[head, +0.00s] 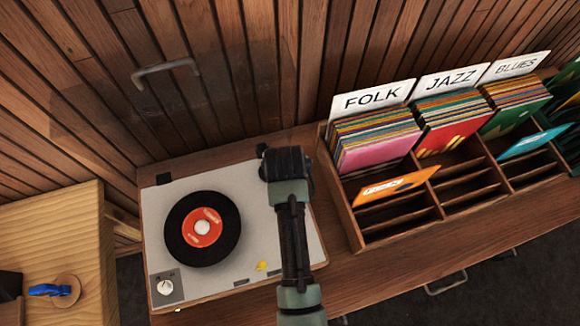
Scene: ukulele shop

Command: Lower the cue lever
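The record player (250,200) stands on the wooden counter with a pale grey deck. A black record (180,240) with a red label lies on its platter. My arm reaches up from the bottom over the deck's right side, and my gripper (285,165) is the dark end above its upper right corner. Its fingers cannot be made out, so open or shut is unclear. No cue lever or tonearm can be made out; that side of the deck is largely hidden by my arm. A small yellow piece (262,266) lies on the deck left of my arm.
A wooden record rack (352,222) with FOLK, JAZZ and BLUES dividers stands right of the player. An orange sleeve (397,187) leans in its front left part. A slatted wall rises behind. A lighter wooden surface (50,225) with a blue object (50,290) is at left.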

